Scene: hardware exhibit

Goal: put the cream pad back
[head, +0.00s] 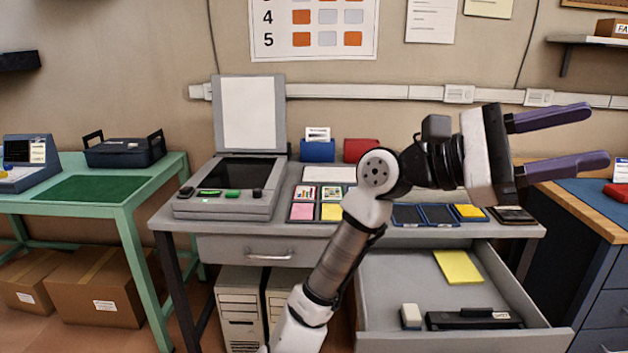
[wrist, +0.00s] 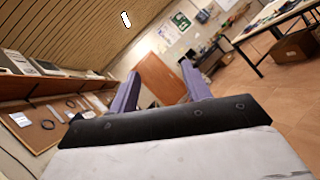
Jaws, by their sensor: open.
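My gripper (head: 598,137) is raised above the right end of the grey desk, pointing right, with its purple fingers apart and nothing between them. In the wrist view the open fingers (wrist: 160,72) face the room. A pale, cream-looking pad (head: 329,174) lies in a dark holder at the back of the desk; I cannot be sure it is the cream pad. Below it, a pink pad (head: 302,211) and a yellow pad (head: 331,211) sit in compartments. Dark blue trays (head: 408,215) stand to the right, one holding a yellow-orange pad (head: 470,212).
The open drawer (head: 385,267) holds a yellow pad (head: 458,267), a small white block (head: 410,316) and a black tool (head: 474,320). A scanner with raised lid (head: 222,200) stands at the desk's left. My arm hides part of the desk's middle.

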